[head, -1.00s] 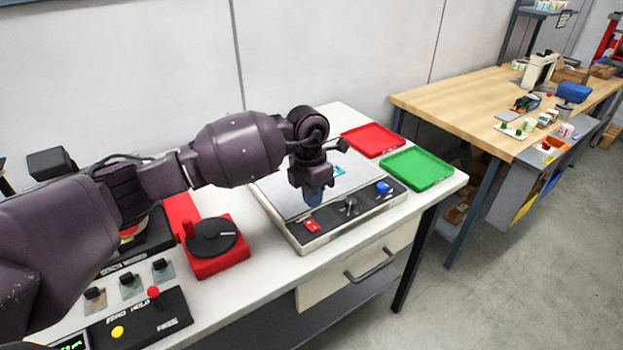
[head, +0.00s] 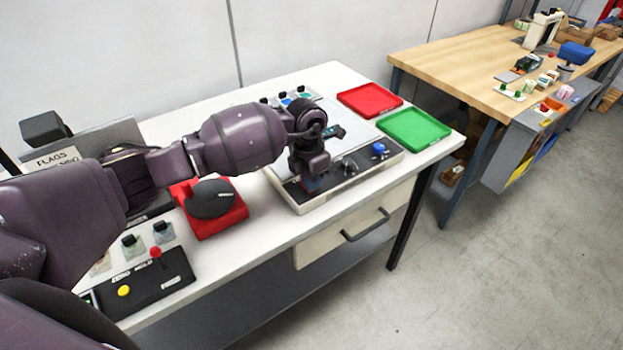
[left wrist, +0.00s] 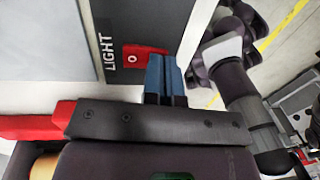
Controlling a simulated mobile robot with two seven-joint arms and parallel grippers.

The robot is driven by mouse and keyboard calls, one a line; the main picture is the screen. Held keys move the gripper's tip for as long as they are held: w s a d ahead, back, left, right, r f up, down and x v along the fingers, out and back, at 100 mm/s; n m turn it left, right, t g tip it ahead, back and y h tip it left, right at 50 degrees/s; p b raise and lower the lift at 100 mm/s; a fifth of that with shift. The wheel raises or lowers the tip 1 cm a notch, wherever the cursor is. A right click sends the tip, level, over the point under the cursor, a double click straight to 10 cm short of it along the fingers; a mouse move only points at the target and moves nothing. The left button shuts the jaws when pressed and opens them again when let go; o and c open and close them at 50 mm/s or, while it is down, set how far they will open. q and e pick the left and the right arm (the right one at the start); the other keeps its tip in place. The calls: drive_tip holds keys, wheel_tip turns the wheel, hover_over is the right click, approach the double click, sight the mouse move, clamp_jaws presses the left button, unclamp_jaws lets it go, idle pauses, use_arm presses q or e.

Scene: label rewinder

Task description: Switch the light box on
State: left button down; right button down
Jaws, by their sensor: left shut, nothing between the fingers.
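The light box (head: 375,167) lies on the white bench, with a grey top plate and a dark front control strip. My left gripper (head: 311,184) is over the left end of that strip, pointing down, and hides the red switch in the head view. In the left wrist view the red rocker switch (left wrist: 143,57) shows an O mark beside the word LIGHT. The blue fingers (left wrist: 163,66) of my left gripper are shut and empty, close beside the switch's right end; I cannot tell whether they touch it. My right gripper is not in view.
The strip also has dark knobs and a blue knob (head: 379,149). A red tray (head: 369,100) and a green tray (head: 414,129) lie behind and right of the box. A red base with a black disc (head: 211,198) stands to the left. A drawer handle (head: 366,226) juts out in front.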

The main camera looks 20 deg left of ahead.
use_arm(q)
drive_tip(key=shift+f, duration=0.25)
drive_tip(key=shift+s, duration=0.1)
